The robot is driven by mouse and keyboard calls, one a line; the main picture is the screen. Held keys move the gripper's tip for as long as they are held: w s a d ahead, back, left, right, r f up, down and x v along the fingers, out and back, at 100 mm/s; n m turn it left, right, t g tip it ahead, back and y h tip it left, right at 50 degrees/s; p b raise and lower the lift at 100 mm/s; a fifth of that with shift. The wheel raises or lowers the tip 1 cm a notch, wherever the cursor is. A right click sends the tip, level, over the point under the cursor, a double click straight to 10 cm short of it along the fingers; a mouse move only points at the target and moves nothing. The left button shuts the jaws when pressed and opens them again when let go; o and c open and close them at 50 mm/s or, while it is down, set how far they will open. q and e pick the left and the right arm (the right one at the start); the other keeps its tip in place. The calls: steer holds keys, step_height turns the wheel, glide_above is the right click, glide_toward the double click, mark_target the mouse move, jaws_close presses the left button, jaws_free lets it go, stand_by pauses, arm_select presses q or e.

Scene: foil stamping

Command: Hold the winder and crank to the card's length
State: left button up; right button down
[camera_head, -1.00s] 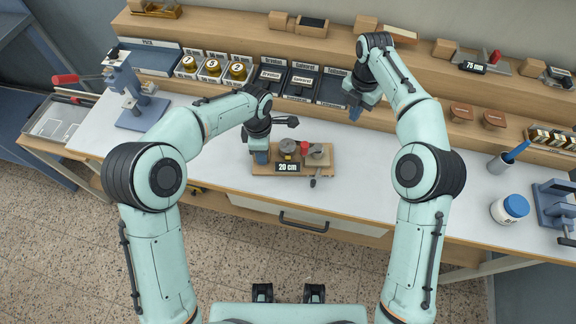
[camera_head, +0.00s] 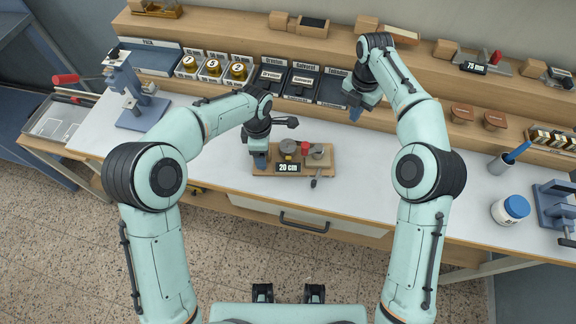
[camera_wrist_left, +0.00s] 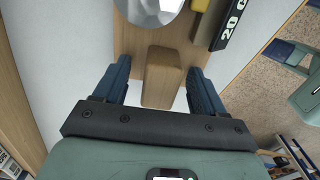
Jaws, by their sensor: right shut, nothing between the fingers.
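The winder (camera_head: 328,172) stands on the white worktop, a wooden base with a grey round part, a yellow and a red piece, a crank at its right end and a black sign reading 20 cm (camera_head: 288,168). My left gripper (camera_head: 260,161) is at the winder's left end. In the left wrist view its two fingers (camera_wrist_left: 160,75) stand apart on either side of a wooden block (camera_wrist_left: 163,75) on the winder, with a gap visible on both sides. My right gripper (camera_head: 355,113) is shut and empty above the back of the worktop, away from the crank.
Labelled dark bins (camera_head: 302,82) and gold foil rolls (camera_head: 213,69) line the back. A press (camera_head: 130,90) stands at the left. A blue-lidded jar (camera_head: 511,208) and another clamp-like tool (camera_head: 553,205) stand at the right.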

arm_select(q)
steer(key=shift+r, duration=0.15)
step_height(320, 180, up, 12)
stand_by(0.4)
